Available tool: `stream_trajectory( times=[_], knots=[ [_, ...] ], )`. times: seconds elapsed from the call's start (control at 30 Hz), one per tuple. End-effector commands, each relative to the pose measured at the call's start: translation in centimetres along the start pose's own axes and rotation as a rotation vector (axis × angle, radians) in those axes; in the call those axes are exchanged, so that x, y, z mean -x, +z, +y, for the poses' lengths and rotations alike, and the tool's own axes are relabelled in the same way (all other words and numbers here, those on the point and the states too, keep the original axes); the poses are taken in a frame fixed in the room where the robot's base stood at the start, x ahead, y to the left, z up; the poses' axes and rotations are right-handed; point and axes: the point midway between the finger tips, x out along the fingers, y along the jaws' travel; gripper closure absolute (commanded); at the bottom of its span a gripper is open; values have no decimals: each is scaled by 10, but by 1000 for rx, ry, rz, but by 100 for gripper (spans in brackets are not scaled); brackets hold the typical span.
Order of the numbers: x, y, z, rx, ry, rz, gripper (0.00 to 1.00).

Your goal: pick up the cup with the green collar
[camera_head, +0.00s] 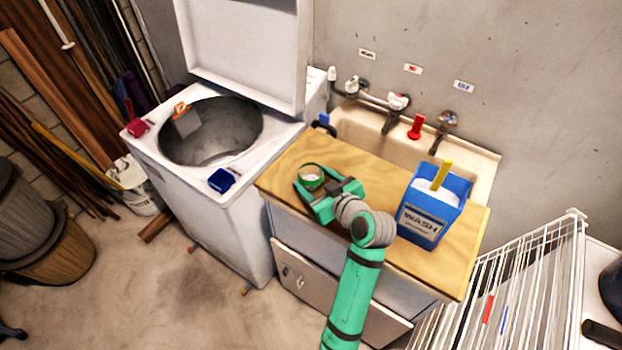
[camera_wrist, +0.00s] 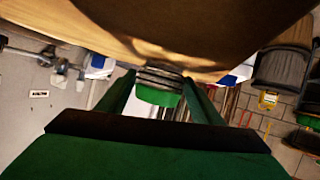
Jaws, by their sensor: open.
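The cup with the green collar (camera_head: 311,174) stands on the wooden counter (camera_head: 290,158) near its left end. It has a green ring round a pale inside in the head view. In the wrist view the cup (camera_wrist: 158,95) shows as a green band beside a grey ridged part. My gripper (camera_head: 314,184) is open at the cup. In the wrist view its two fingers (camera_wrist: 160,102) lie on either side of the cup, and narrow gaps seem to remain. The near side of the cup is partly hidden by my gripper in the head view.
A blue wash box (camera_head: 424,225) with a yellow handle stands on the counter to the right. Behind are the sink (camera_head: 360,128) and taps. The open washer (camera_head: 240,187) is left, with a blue item (camera_head: 221,180) on its edge. A white rack (camera_head: 510,290) stands right.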

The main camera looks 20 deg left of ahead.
Motion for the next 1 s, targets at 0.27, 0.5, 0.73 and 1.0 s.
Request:
stream_trajectory(
  times=[0.27,0.5,0.73,1.0],
  knots=[
    [-13,0,0,0,0,0,40],
    [-13,0,0,0,0,0,71],
    [-13,0,0,0,0,0,71],
    [-4,-22,4,4,1,2,71]
  ],
)
